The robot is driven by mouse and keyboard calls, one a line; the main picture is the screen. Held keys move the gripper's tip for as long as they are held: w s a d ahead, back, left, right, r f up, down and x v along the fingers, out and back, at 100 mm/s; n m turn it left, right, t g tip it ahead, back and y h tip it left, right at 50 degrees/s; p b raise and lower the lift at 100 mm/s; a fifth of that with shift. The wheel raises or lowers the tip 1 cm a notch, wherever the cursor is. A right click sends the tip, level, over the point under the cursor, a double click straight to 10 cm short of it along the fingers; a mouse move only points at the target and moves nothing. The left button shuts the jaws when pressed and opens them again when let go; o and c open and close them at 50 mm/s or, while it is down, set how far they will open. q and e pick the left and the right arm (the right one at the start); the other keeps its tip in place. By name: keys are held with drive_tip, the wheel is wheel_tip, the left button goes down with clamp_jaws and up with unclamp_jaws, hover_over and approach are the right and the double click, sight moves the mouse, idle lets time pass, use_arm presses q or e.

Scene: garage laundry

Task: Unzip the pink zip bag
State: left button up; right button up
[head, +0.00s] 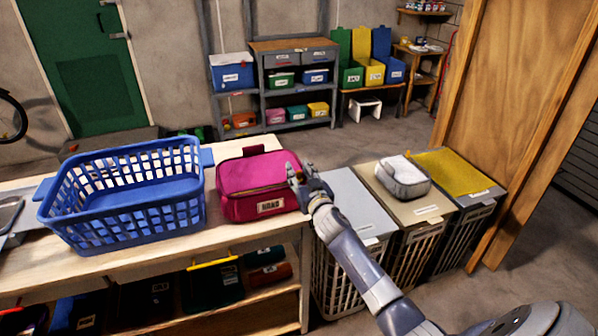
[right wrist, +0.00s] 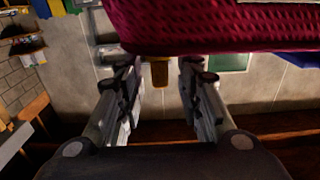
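The pink zip bag (head: 262,182) sits on the wooden bench top, with a white label on its front and a dark handle at its back edge. It also shows at the top of the right wrist view (right wrist: 220,25). My right gripper (head: 298,176) is at the bag's right end, near the upper edge. In the right wrist view, my right gripper's fingers (right wrist: 160,78) are apart. A small brownish-yellow tab (right wrist: 160,74) hangs below the bag between them, not visibly clamped. My left gripper is not in view.
A blue laundry basket (head: 125,195) stands left of the bag on the bench (head: 190,247). Right of the bench are lidded hampers (head: 352,200), with a small grey pouch (head: 403,178) on one lid. A wooden panel (head: 525,110) rises at the right.

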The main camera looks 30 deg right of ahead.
drive_tip(key=shift+w, duration=0.15)
clamp_jaws()
drive_tip(key=shift+a, duration=0.1)
